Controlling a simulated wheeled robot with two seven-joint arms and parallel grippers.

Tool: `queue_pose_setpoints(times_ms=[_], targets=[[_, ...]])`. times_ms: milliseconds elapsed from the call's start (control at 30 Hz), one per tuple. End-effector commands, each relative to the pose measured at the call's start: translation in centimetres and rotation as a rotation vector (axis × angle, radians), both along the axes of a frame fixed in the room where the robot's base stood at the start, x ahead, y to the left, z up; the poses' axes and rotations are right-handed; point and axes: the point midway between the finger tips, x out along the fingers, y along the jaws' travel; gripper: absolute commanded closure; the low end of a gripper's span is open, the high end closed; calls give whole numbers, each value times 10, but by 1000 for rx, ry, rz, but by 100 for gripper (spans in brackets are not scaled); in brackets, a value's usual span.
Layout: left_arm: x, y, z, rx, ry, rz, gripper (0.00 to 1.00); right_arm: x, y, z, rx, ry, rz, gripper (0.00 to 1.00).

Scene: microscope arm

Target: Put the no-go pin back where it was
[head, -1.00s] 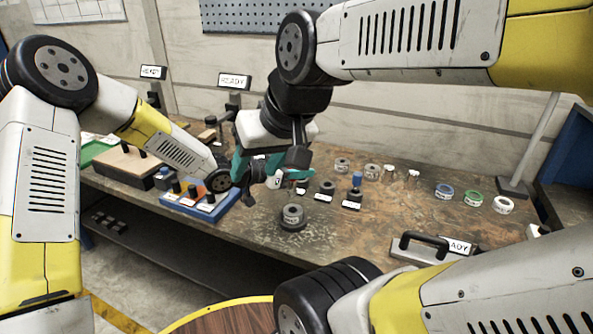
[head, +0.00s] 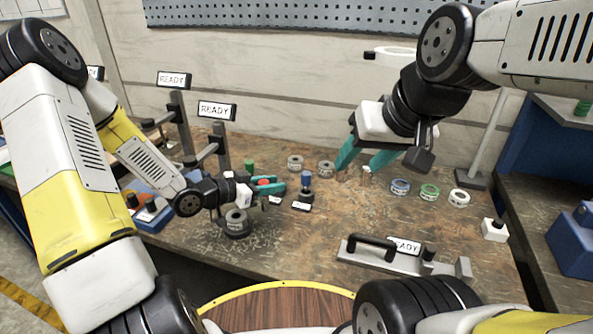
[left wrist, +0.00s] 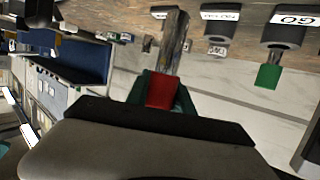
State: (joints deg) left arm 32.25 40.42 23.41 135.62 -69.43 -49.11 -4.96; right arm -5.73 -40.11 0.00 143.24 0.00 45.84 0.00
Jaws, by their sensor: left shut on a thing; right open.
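My left gripper (head: 268,187) is shut on a red piece, seemingly the no-go pin's handle (head: 263,182). In the left wrist view this red handle (left wrist: 161,91) sits between the teal fingers. Its lower end is hidden in the head view, so I cannot tell whether it is seated or lifted. A green pin (head: 249,166) stands just behind the gripper, and a blue pin (head: 306,180) stands to its right. In the left wrist view a holder marked GO (left wrist: 285,30) shows with a green end (left wrist: 268,76). My right gripper (head: 368,160) is open above the table's back part.
A grey ring (head: 236,220) on a dark base stands in front of my left gripper. Grey rings (head: 326,168) lie behind, and blue (head: 400,187), green (head: 429,190) and white (head: 459,198) rings lie right. A black-handled plate (head: 385,256) lies at the front.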

Motion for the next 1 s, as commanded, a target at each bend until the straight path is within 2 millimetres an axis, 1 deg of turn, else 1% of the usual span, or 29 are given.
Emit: queue_pose_setpoints(times_ms=[100, 300, 400, 500, 767, 933, 1000], targets=[[30, -8, -2, -1, -5, -2, 100, 0, 0, 0, 0, 0, 0, 50], [82, -22, -7, -2, -5, -3, 100, 0, 0, 0, 0, 0, 0, 50], [106, -28, -9, -2, -5, -3, 100, 0, 0, 0, 0, 0, 0, 50], [122, -32, -11, -2, -3, -2, 100, 0, 0, 0, 0, 0, 0, 50], [141, -36, -13, -1, -4, -2, 100, 0, 0, 0, 0, 0, 0, 50], [142, -37, -39, -3, 3, -2, 100, 0, 0, 0, 0, 0, 0, 50], [142, -36, -47, -2, 2, -1, 100, 0, 0, 0, 0, 0, 0, 50]])
